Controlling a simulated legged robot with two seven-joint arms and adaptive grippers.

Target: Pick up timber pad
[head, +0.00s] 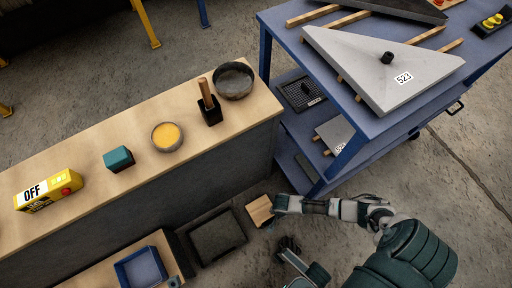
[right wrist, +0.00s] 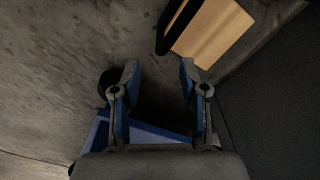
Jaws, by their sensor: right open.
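A pale timber block (head: 259,211), which I take to be the timber pad, is low beside the dark counter, at the tip of my right arm. My right gripper (head: 278,204) is right beside it in the head view. In the right wrist view the gripper (right wrist: 158,72) is open and nothing is between its fingers. A pale wooden piece (right wrist: 215,32) lies beyond the fingertips to the upper right, with a black bar along its left edge; it looks like the same timber. My left gripper (head: 289,247) is at the bottom of the head view, dark and small; its jaws are unclear.
A black tray (head: 193,243) sits left of the timber block. A blue tray (head: 120,272) stands on a low wooden shelf. The long counter (head: 75,165) carries a yellow box, a teal block and bowls. A blue cart (head: 345,160) with grey panels stands at the upper right.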

